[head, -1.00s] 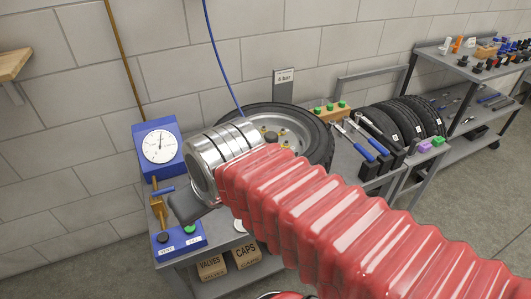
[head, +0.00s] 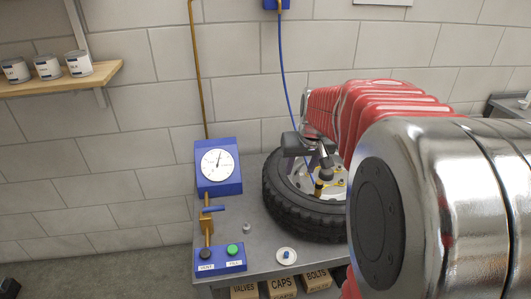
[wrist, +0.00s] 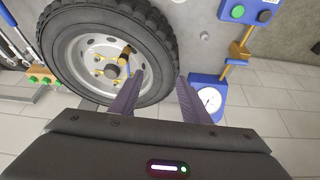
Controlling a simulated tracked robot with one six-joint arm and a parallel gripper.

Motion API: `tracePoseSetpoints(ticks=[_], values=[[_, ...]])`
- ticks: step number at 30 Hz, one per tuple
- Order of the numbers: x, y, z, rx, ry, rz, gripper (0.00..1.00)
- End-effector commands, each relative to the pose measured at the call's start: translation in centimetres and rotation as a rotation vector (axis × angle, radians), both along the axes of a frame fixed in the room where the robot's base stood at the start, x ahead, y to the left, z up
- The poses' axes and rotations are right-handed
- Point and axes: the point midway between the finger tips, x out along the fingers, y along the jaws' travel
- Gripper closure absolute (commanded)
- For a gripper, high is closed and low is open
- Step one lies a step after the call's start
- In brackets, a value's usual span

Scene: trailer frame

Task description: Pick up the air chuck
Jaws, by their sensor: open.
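The air chuck appears to be the brass-and-dark fitting (head: 319,187) on the wheel, near the lower end of the blue hose (head: 284,75). In the wrist view a brass and dark fitting (wrist: 126,56) lies over the rim's hub area. The wheel (head: 290,222) lies flat on the grey bench; its tyre also shows in the wrist view (wrist: 163,45). My gripper (wrist: 157,88) is open and empty, its two purple fingers wide apart. In the head view my gripper (head: 312,158) is above the wheel, and partly hides the rim and the fitting.
A blue gauge box (head: 218,167) and a brass valve pipe (head: 207,227) stand left of the wheel, with a blue button box (head: 220,260) in front. A small metal cap (head: 247,228) and a white dish (head: 287,256) lie on the bench (head: 258,240). My arm hides the right side.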

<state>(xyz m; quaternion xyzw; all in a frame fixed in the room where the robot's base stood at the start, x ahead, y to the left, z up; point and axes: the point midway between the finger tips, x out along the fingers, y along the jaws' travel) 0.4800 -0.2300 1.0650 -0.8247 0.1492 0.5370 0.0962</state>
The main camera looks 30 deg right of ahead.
Motion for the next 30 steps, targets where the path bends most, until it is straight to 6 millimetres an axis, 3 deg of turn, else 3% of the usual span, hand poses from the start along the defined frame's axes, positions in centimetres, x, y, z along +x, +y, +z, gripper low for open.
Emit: tracePoseSetpoints(ticks=[1, 6, 12, 25, 30], values=[[0.4, -1.9, -0.8, 0.004, 0.007, -0.022, 0.57], [1.5, -7.4, -3.1, 0.008, 0.016, -0.080, 0.57], [1.8, -11.5, -4.9, 0.012, 0.021, -0.122, 0.57], [1.9, -12.1, -5.3, 0.011, 0.022, -0.128, 0.57], [2.2, -12.3, -6.4, 0.013, 0.023, -0.127, 0.57]])
